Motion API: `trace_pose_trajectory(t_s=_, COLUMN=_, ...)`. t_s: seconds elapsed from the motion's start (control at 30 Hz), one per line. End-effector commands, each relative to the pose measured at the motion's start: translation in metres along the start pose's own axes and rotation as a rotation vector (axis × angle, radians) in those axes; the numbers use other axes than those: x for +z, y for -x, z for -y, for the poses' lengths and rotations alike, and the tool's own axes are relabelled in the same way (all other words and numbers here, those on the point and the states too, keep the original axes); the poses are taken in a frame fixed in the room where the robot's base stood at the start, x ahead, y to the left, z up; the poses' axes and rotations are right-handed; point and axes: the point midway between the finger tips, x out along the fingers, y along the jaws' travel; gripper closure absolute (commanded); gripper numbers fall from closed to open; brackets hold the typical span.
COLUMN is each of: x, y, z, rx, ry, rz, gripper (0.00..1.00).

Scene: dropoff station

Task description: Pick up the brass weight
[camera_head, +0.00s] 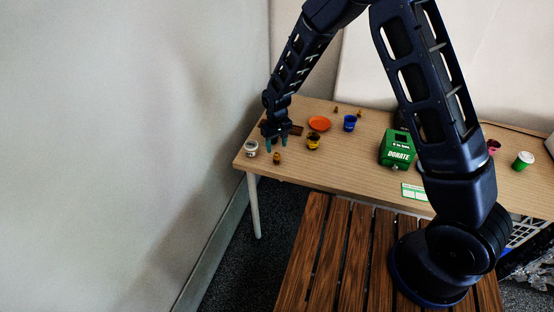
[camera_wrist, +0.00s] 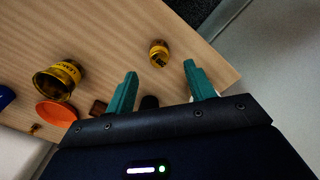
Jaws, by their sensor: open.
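A small brass weight (camera_head: 277,159) stands upright near the left front of the wooden table. In the wrist view the brass weight (camera_wrist: 159,52) lies beyond the gap between my fingertips, with a dark patch on its side. My gripper (camera_head: 276,146) is above the table, just behind and above the weight in the head view. In the wrist view my gripper (camera_wrist: 160,70) shows two teal fingers spread apart with nothing between the tips. The fingers do not appear to touch the weight.
A white cup (camera_head: 251,149) stands left of my gripper and a yellow-and-black cup (camera_head: 313,142) right of it. An orange dish (camera_head: 319,123), a blue cup (camera_head: 349,123) and a green donation box (camera_head: 397,149) are farther right.

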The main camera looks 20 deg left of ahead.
Motion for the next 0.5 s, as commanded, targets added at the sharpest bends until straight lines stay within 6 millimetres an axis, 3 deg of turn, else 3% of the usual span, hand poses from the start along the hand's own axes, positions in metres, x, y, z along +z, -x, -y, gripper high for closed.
trace_pose_trajectory(t_s=0.1, x=0.0, y=-0.017, z=0.0, rx=0.0, ry=0.0, rz=0.001, gripper=0.46)
trace_pose_trajectory(t_s=0.33, x=0.001, y=-0.03, z=0.0, rx=0.0, ry=0.001, rz=0.0, gripper=0.46)
trace_pose_trajectory(t_s=0.5, x=0.003, y=-0.051, z=-0.001, rx=0.0, ry=0.001, rz=0.002, gripper=0.46)
